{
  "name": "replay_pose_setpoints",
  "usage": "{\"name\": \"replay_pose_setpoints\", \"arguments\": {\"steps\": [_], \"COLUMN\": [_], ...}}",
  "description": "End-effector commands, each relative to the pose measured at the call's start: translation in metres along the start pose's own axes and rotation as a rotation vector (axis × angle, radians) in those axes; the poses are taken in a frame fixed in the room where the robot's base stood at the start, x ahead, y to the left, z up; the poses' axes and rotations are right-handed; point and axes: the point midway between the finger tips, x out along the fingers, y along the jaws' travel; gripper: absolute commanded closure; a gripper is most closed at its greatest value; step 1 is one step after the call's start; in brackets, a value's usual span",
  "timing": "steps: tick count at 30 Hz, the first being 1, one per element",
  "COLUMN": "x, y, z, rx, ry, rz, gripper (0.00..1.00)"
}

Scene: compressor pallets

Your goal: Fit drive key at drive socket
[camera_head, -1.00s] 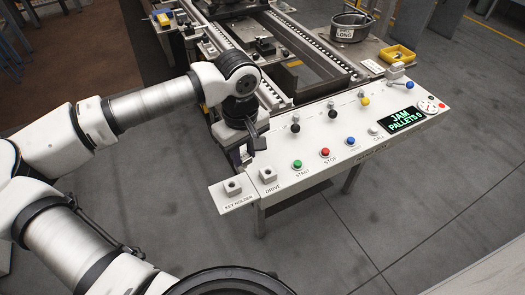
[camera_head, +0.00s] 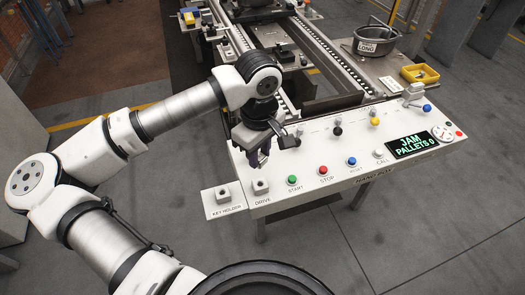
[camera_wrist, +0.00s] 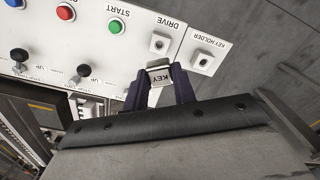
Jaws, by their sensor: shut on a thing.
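My gripper (camera_head: 262,160) is just behind the drive socket, near the left end of the control panel. It is shut on the drive key (camera_wrist: 161,78), a small pale block marked KEY between the two dark fingers in the wrist view. The drive socket (camera_head: 261,187) is a small raised square with a dark hole, marked DRIVE. It also shows in the wrist view (camera_wrist: 158,43), just beyond the key and apart from it in the picture. The key's lower end is hidden, and its height over the panel is hard to tell.
The empty-looking key holder (camera_head: 222,197) sits left of the drive socket. A green START button (camera_head: 292,181), a red STOP button (camera_head: 323,170) and black-knobbed levers stand close on the right. The display (camera_head: 412,146) reads JAM, PALLETS 0. Conveyor rails lie behind the panel.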

Motion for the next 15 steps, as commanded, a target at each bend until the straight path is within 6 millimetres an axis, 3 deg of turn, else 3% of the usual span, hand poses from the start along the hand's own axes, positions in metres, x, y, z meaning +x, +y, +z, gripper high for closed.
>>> {"name": "replay_pose_setpoints", "arguments": {"steps": [12, 15], "x": [0.003, 0.013], "y": [0.001, 0.0], "z": [0.0, 0.0], "rx": [0.001, 0.001], "ry": [0.002, 0.0], "rz": [0.001, 0.0], "gripper": [1.0, 1.0]}}
